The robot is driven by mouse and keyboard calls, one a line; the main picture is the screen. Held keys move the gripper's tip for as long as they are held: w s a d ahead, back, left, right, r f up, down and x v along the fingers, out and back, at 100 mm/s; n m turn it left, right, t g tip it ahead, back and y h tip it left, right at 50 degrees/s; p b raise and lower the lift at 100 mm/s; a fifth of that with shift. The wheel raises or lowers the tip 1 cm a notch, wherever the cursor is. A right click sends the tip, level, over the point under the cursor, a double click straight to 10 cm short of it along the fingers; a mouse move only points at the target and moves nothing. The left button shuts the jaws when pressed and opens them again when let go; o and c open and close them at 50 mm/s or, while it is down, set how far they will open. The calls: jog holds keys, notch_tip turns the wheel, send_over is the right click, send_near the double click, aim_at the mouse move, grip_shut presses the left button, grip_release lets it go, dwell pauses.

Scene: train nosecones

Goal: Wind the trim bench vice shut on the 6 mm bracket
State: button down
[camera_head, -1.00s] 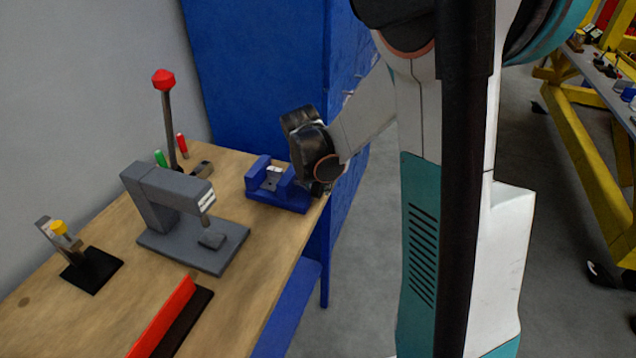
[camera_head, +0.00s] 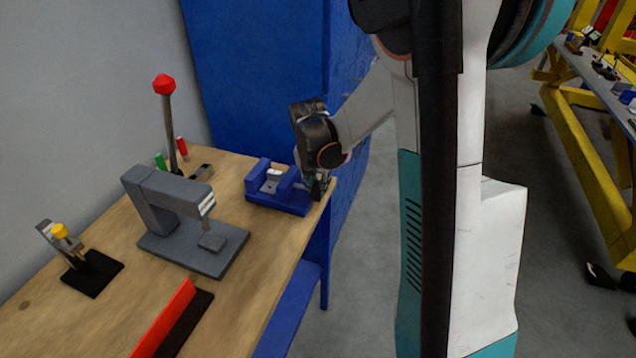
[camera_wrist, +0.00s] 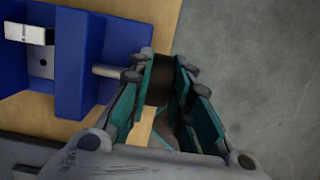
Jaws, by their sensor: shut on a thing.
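The blue bench vice (camera_head: 272,203) stands at the far right corner of the wooden bench, and it fills the left of the wrist view (camera_wrist: 75,65). A small pale bracket (camera_head: 274,172) sits between its jaws; in the wrist view the bracket (camera_wrist: 25,34) lies close to the blue jaw on its right. I cannot tell whether both jaws touch it. A metal screw (camera_wrist: 106,72) runs from the vice to a dark round handle (camera_wrist: 158,86). My gripper (camera_head: 318,186) is at the handle, its fingers (camera_wrist: 163,82) shut around it. The handle is partly hidden by the fingers.
A grey press (camera_head: 175,205) stands left of the vice, with a red-knobbed lever (camera_head: 165,110) behind. A yellow-topped clamp (camera_head: 75,250) and a red strip (camera_head: 165,320) are nearer. A blue cabinet (camera_head: 255,70) stands behind the bench.

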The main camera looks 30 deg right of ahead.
jog(key=y, duration=0.1)
jog(key=g, duration=0.1)
jog(key=g+y, duration=0.1)
jog(key=shift+w+d+f+y, duration=0.15)
jog(key=shift+w+d+y, duration=0.15)
jog(key=shift+d, duration=0.1)
jog(key=g+y, duration=0.1)
jog(key=y, duration=0.1)
jog(key=g+y, duration=0.1)
jog(key=shift+w+d+f+g, duration=0.2)
jog(key=shift+d+f+g, duration=0.05)
jog(key=shift+g, duration=0.05)
jog(key=shift+y, duration=0.3)
jog(key=c, duration=1.5)
grip_release()
jog(key=v, duration=1.2)
jog(key=shift+w, duration=0.2)
